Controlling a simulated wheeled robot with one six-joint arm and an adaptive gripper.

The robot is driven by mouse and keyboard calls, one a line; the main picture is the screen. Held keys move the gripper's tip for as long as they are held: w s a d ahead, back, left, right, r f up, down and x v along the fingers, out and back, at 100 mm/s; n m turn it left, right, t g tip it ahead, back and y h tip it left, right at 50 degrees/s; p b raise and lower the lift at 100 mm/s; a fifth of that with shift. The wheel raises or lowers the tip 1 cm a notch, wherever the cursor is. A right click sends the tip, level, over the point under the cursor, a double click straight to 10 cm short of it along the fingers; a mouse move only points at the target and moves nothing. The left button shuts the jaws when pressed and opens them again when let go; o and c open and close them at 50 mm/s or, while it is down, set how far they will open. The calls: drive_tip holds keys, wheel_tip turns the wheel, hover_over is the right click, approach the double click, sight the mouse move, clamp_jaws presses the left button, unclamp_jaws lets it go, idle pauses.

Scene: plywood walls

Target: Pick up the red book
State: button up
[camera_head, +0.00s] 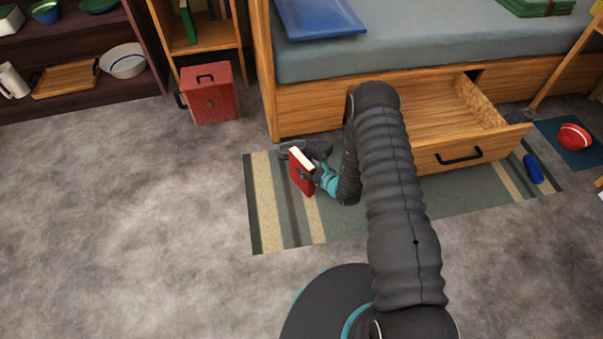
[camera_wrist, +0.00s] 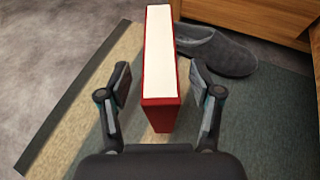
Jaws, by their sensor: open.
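The red book (camera_head: 301,177) stands upright on the striped rug, with its white page edges facing up. In the wrist view the red book (camera_wrist: 162,112) sits between the two fingers of my gripper (camera_wrist: 161,92). The fingers are open, with a visible gap on each side of the book. In the head view my gripper (camera_head: 312,175) is at the book, low over the rug, and the book partly shows beside it.
A grey slipper (camera_wrist: 218,52) lies just behind the book. The striped rug (camera_head: 265,215) lies under it. The bed's open drawer (camera_head: 460,150) stands to the right. A red box (camera_head: 210,95) stands at the back left. Bare floor (camera_head: 120,220) is clear on the left.

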sight(304, 163)
drive_tip(key=shift+x, duration=1.5)
drive_tip(key=shift+a, duration=0.1)
drive_tip(key=shift+r, duration=0.1)
clamp_jaws()
